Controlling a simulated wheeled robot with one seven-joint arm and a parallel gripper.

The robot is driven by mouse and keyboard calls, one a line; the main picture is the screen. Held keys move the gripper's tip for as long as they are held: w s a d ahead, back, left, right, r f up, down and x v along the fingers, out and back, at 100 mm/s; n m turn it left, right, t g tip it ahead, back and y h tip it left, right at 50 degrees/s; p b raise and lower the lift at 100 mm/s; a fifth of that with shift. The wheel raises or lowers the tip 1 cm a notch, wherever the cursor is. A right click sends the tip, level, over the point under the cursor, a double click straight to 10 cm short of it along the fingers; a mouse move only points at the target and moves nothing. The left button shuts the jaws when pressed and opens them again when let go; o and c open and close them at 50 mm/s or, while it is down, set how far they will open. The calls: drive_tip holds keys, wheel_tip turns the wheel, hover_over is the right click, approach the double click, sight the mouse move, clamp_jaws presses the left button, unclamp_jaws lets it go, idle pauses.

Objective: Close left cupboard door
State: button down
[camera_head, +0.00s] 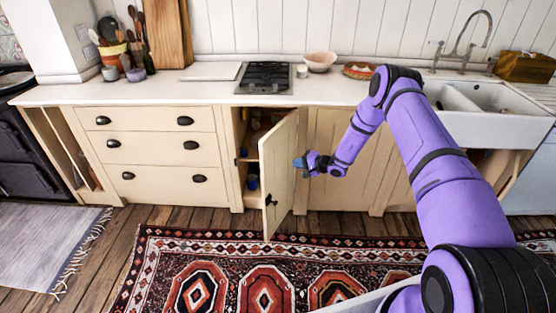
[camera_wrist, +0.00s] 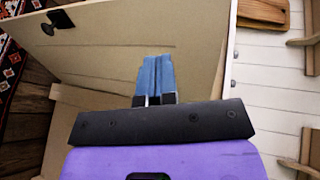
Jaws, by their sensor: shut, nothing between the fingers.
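The left cupboard door (camera_head: 279,174) is cream and stands open, swung out from the cabinet toward the rug. Its dark knob (camera_head: 270,200) is near its free edge, and a dark knob also shows in the wrist view (camera_wrist: 57,21). Inside the open cupboard (camera_head: 250,150) are shelves with a few small items. My gripper (camera_head: 299,163) has blue fingers and is at the right side of the open door. In the wrist view its fingers (camera_wrist: 156,75) are together and empty, in front of a cream panel. I cannot tell whether they touch it.
A drawer unit (camera_head: 155,150) stands left of the open cupboard. The counter (camera_head: 150,93) above holds a hob (camera_head: 264,78), a bowl (camera_head: 320,61) and a sink (camera_head: 480,100). A patterned rug (camera_head: 265,285) lies on the floor below the door.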

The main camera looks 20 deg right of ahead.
sight(265, 158)
drive_tip(key=x, duration=1.2)
drive_tip(key=shift+w+a+r, duration=0.1)
drive_tip(key=shift+a+r, duration=0.05)
drive_tip(key=shift+r, duration=0.2)
drive_tip(key=shift+w+a, duration=0.45)
drive_tip(key=shift+a, duration=0.15)
